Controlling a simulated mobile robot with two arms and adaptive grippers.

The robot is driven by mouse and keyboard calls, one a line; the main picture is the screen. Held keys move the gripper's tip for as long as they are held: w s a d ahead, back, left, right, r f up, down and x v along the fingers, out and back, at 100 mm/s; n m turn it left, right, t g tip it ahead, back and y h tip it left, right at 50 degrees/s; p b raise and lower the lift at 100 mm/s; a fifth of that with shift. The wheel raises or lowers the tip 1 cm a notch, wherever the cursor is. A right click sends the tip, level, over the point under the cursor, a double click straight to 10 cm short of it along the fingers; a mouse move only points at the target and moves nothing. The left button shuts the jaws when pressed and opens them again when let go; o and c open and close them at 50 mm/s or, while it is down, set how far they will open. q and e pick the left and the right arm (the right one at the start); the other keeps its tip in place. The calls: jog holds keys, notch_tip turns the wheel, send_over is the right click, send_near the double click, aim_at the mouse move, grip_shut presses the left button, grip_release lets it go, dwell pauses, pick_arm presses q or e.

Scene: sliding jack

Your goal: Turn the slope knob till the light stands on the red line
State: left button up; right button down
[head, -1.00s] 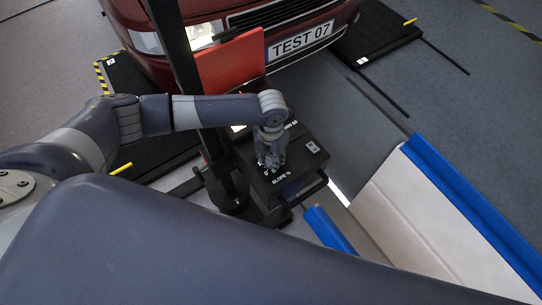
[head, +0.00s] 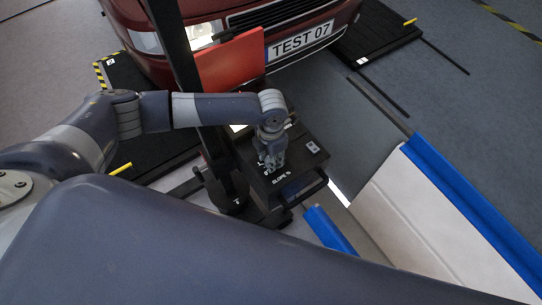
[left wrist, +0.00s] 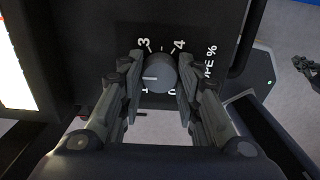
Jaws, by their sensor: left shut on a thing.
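The slope knob (left wrist: 161,73) is a dark grey round knob with a pale pointer line, in the middle of the left wrist view. Numbers are printed around it, and the pointer faces left in that view, between the 1 and the 3. My left gripper (head: 271,162) is shut on the knob, one finger on each side, in the left wrist view (left wrist: 160,78). The knob sits on top of the black box (head: 312,165) marked SLOPE %. I cannot make out the light spot or the red line.
A black post (head: 178,50) stands beside the box, with a red panel (head: 231,63) behind it. A red car (head: 240,15) with the plate TEST 07 stands beyond. A blue-edged white panel (head: 400,215) lies to the right.

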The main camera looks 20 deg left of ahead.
pick_arm(q)
jog(key=o, duration=1)
jog(key=shift+o, duration=0.2)
notch_tip(320, 180, up, 12)
